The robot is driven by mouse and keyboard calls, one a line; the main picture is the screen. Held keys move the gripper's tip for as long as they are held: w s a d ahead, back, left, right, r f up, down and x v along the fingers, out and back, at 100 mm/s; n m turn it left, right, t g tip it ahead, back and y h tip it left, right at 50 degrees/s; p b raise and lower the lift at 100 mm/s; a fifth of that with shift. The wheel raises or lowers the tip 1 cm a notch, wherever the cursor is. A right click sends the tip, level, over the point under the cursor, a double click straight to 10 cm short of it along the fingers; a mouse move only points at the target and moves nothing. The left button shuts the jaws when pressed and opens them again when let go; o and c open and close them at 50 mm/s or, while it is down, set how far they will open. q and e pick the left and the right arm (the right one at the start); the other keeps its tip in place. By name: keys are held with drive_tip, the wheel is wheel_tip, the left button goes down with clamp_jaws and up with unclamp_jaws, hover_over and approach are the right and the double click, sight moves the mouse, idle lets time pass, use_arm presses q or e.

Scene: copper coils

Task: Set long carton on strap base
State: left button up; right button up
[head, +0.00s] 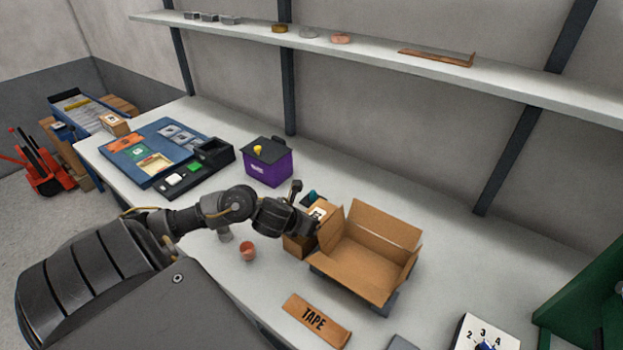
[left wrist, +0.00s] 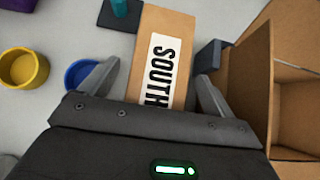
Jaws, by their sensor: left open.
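A long brown carton (left wrist: 180,25) with a white "SOUTH" label lies between the fingers of my left gripper (left wrist: 158,76) in the left wrist view. The fingers are apart, one on each side of it; I cannot tell whether they touch it. In the head view the carton (head: 298,246) stands just left of an open box, partly hidden by my left gripper (head: 305,209). A dark base (head: 384,307) shows under the open box; I cannot tell whether it is the strap base. My right gripper is not in view.
The open cardboard box (head: 362,262) stands close on the carton's right. A purple bin (head: 266,168), a small reddish cup (head: 248,251) and a teal object (head: 311,197) are nearby. The bench behind the open box is clear.

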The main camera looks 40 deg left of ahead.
use_arm(q)
drive_tip(key=c, duration=1.4)
wheel_tip(320, 180, up, 10)
drive_tip(key=p, duration=0.5)
